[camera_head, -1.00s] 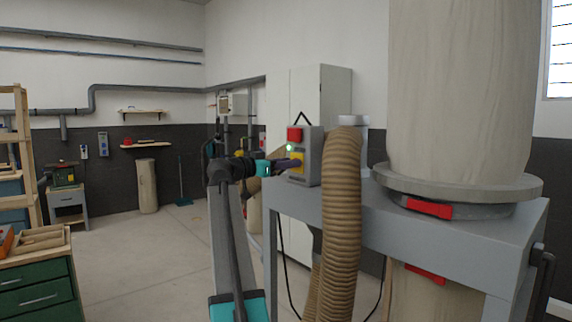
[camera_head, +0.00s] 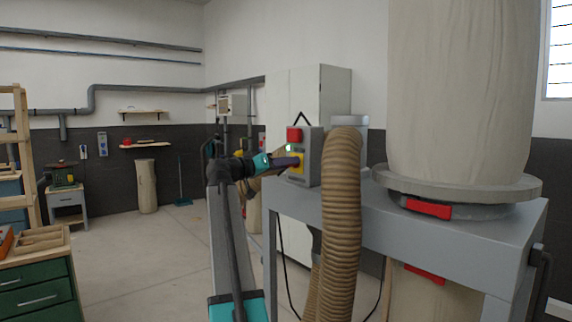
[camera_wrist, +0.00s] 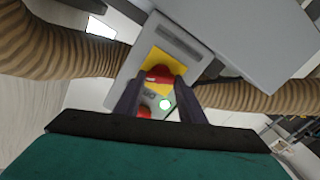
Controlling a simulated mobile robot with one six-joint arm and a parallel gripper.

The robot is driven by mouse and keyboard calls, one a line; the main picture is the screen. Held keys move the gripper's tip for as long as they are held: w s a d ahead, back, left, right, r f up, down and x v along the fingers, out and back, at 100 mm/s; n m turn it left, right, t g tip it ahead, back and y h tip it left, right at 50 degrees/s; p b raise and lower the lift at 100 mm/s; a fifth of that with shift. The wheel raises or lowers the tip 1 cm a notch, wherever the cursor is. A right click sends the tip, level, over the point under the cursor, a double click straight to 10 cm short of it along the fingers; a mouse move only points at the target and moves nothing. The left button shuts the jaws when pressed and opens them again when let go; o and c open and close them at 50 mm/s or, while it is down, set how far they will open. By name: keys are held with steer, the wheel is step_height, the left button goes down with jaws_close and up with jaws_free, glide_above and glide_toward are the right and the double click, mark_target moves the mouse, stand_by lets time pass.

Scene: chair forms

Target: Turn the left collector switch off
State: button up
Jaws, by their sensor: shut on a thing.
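The collector switch is a grey box (camera_head: 313,158) on the grey stand, with a yellow plate (camera_head: 300,168), a red button (camera_head: 294,134) above it and a small light partly hidden by my gripper. In the wrist view a red knob (camera_wrist: 158,73) sits on the yellow plate, the light glows green (camera_wrist: 166,104), and the other red button (camera_wrist: 145,111) shows lower. My gripper (camera_head: 294,161) reaches the box's front from the left. In the wrist view my gripper (camera_wrist: 157,82) has its dark fingers on both sides of the red knob, shut on it.
A ribbed hose (camera_head: 342,200) hangs right beside the box. The grey stand (camera_head: 420,225) carries a large collector bag (camera_head: 460,85) with red clamps. A white cabinet (camera_head: 335,85) stands behind. The floor (camera_head: 150,260) to the left is open.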

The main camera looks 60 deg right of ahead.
steer(key=n+p, duration=0.2)
steer(key=n, duration=0.2)
steer(key=n+p, duration=0.2)
steer(key=n, duration=0.2)
steer(key=n+p, duration=0.2)
steer(key=n, duration=0.3)
steer(key=shift+w+d, duration=0.1)
steer(key=shift+w, duration=0.15)
steer(key=o, duration=1)
steer(key=shift+f, duration=0.15)
steer(key=shift+o, duration=0.2)
